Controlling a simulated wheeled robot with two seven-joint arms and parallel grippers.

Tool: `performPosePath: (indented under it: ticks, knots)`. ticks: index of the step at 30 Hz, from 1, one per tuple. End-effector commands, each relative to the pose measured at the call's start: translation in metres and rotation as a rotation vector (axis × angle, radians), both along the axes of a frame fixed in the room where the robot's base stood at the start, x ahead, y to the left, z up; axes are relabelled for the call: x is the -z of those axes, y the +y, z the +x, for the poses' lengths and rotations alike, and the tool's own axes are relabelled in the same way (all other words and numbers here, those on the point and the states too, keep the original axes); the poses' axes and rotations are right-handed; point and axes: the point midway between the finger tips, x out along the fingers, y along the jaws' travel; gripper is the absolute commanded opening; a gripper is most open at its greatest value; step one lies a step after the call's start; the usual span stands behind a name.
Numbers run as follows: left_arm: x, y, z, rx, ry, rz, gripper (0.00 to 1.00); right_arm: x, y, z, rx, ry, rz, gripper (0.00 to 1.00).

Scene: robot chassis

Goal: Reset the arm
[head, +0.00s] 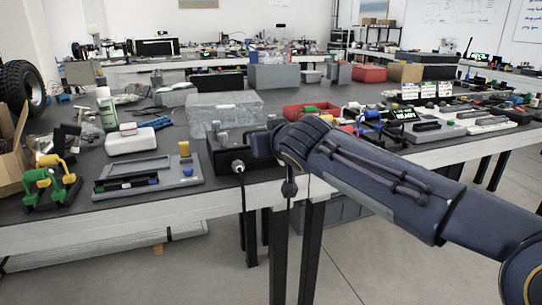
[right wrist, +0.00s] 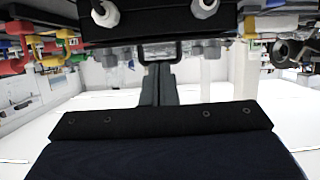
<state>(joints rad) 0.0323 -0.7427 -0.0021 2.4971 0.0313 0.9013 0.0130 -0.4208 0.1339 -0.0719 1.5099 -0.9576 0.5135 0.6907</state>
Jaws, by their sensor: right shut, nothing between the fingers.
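My right arm reaches in from the right in the head view and ends at the table's front edge. In the head view the black box (head: 226,158) stands at the table's front edge, just left of my wrist. My left gripper is not in view.
The table (head: 110,213) is crowded. A grey tray (head: 185,172), green and yellow clamps (head: 50,185), a clear grey bin (head: 225,108) and a red bin (head: 312,108) stand on it. Dark table legs (head: 310,250) are below the edge. The floor in front is clear.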

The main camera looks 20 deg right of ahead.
Motion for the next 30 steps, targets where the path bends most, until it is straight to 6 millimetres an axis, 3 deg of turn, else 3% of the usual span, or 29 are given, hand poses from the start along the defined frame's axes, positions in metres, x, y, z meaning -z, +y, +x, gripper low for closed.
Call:
performPosePath:
  ticks: [4,11,16,20,22,27,30]
  knots:
    - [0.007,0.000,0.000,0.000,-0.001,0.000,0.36,0.012,-0.001,-0.021,-0.001,-0.002,0.000,0.00]
    - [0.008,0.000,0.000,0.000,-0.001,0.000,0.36,0.017,-0.001,-0.032,-0.001,-0.003,0.001,0.00]
    - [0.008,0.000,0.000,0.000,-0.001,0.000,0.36,0.037,-0.022,-0.053,0.026,0.064,0.019,0.00]
    - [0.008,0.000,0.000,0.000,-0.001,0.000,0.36,0.085,-0.057,-0.108,0.065,0.217,0.064,0.00]
    - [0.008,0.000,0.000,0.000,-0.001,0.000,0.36,0.117,-0.070,-0.149,0.074,0.319,0.099,0.00]
    - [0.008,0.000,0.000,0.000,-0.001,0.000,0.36,0.181,-0.070,-0.233,0.053,0.511,0.188,0.00]
    - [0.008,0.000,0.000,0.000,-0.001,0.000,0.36,0.207,-0.062,-0.271,0.029,0.587,0.236,0.00]
